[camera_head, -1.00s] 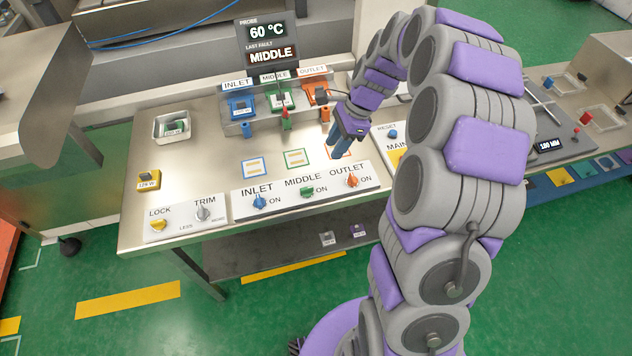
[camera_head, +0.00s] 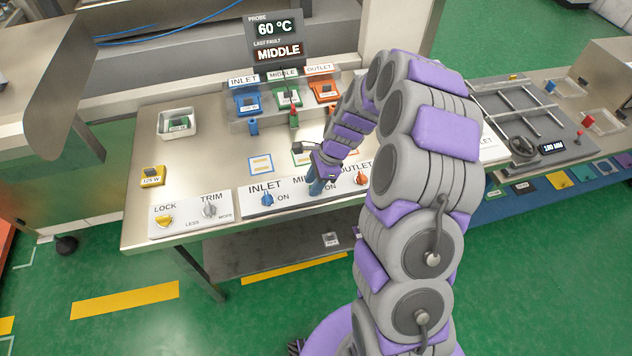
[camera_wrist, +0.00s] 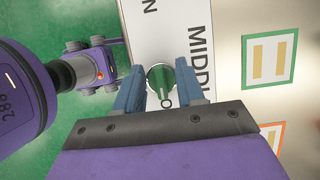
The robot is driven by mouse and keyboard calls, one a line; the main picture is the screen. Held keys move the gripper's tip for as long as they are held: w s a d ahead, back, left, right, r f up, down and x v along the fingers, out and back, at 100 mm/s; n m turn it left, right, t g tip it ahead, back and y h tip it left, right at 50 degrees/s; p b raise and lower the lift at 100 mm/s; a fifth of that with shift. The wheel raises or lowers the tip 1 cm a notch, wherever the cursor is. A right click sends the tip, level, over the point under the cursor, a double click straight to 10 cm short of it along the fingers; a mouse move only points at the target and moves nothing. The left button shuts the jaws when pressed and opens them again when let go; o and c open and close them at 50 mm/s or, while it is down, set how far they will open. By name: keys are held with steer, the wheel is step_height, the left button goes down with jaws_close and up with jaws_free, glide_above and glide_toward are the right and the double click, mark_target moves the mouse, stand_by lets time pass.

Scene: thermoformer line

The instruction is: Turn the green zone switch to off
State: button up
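The green zone switch (camera_wrist: 160,80) is a round knob with a ridge on the white MIDDLE panel, seen in the wrist view. My gripper (camera_wrist: 162,70) is open, with its two blue fingers on either side of the knob and small gaps visible. In the head view my gripper (camera_head: 316,187) points down over the MIDDLE position and hides the green switch. The MIDDLE label is partly covered there. How the knob is turned is hard to tell, since its ON mark is mostly hidden.
On the same panel, the blue INLET switch (camera_head: 267,199) is left of my gripper and the orange OUTLET switch (camera_head: 361,178) is right. A LOCK and TRIM panel (camera_head: 188,215) lies further left. Coloured modules stand behind, below the display (camera_head: 277,37) reading 60 °C and MIDDLE.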

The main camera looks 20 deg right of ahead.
steer(key=shift+a+f, duration=0.15)
steer(key=shift+a, duration=0.1)
steer(key=d, duration=0.2)
steer(key=shift+d, duration=0.35)
steer(key=shift+c, duration=1)
steer(key=shift+d, duration=0.15)
steer(key=shift+c, duration=1.6)
steer(key=shift+a, duration=0.3)
steer(key=shift+c, duration=0.6)
steer(key=shift+a, duration=0.7)
jaws_close()
steer(key=shift+d, duration=0.1)
